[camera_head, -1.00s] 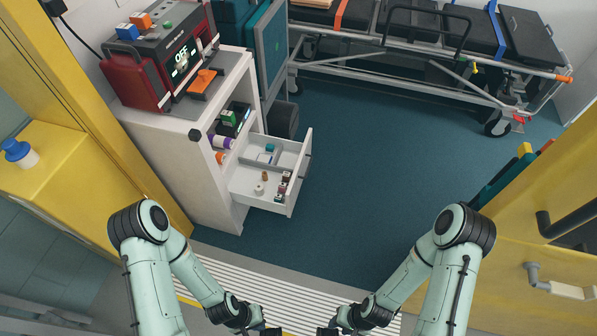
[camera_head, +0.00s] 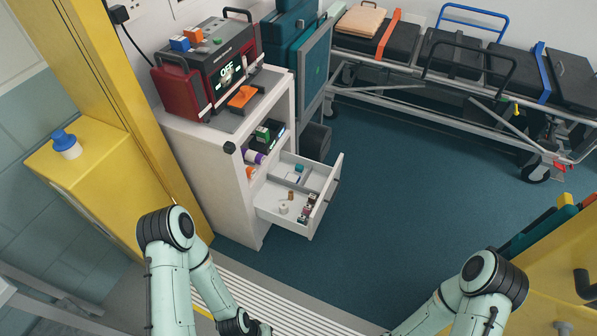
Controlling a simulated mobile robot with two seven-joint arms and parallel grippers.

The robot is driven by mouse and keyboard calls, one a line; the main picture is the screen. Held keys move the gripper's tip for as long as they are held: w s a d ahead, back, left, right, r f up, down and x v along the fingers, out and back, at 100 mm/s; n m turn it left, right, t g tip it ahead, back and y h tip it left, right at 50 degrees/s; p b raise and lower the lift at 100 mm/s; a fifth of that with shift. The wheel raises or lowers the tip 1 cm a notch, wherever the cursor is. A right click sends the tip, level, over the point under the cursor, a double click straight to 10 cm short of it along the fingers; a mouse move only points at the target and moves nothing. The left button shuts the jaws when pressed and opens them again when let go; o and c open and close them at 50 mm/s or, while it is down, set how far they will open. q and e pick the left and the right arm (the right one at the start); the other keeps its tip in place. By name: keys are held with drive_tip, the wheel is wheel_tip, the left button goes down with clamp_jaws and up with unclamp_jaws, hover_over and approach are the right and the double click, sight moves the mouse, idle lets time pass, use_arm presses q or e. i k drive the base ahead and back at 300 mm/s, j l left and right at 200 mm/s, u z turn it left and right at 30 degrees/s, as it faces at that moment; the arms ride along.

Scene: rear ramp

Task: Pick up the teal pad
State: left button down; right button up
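A small teal piece (camera_head: 298,168) lies in the back compartment of the open white drawer (camera_head: 262,205); it is too small to tell for certain that it is the pad. A larger teal upright panel (camera_head: 527,237) stands by the yellow unit at the right. My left gripper (camera_head: 264,330) is at the bottom edge, mostly cut off, well in front of and below the drawer. Its opening cannot be made out. My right arm runs out of the bottom of the view, so its gripper is hidden.
The white cabinet (camera_head: 200,160) carries a red and black device (camera_head: 205,75) reading OFF. The drawer also holds a white roll (camera_head: 283,208) and small bottles (camera_head: 309,205). A stretcher (camera_head: 450,60) stands at the back. The blue floor (camera_head: 400,200) between is clear.

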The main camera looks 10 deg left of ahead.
sight(300, 169)
drive_tip(key=i+j+z, duration=0.45)
drive_tip(key=j+z, duration=0.3)
drive_tip(key=i+j+z, duration=0.2)
drive_tip(key=z, duration=0.15)
drive_tip(key=j+z, duration=0.35)
drive_tip(key=j, duration=0.2)
drive_tip(key=i, duration=0.05)
